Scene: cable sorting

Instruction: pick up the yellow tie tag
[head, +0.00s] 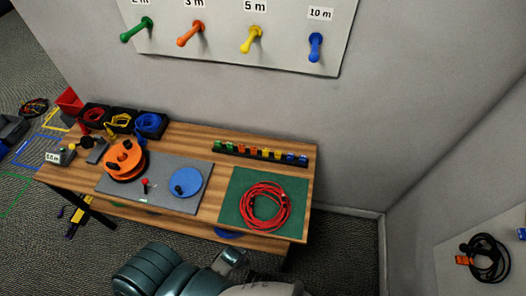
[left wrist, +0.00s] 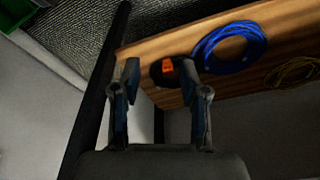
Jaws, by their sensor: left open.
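Small coloured tie tags stand in a row on a dark strip at the back right of the workbench in the head view. The yellow tie tag (head: 265,153) is in this row, between orange and blue ones. My left gripper (left wrist: 160,67) is open and empty in the left wrist view, its two fingers apart. No yellow tag shows between or near them. A teal arm of mine shows at the bottom of the head view, below the bench front; its fingers are not clear there. My right gripper cannot be made out.
The workbench (head: 312,187) bears a green mat (head: 229,205) with a red cable coil (head: 265,208), an orange reel (head: 124,160) and a blue disc (head: 186,182). The left wrist view shows a blue coil (left wrist: 230,46) and yellow cable (left wrist: 291,73) on wood. Pegs line the wall board.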

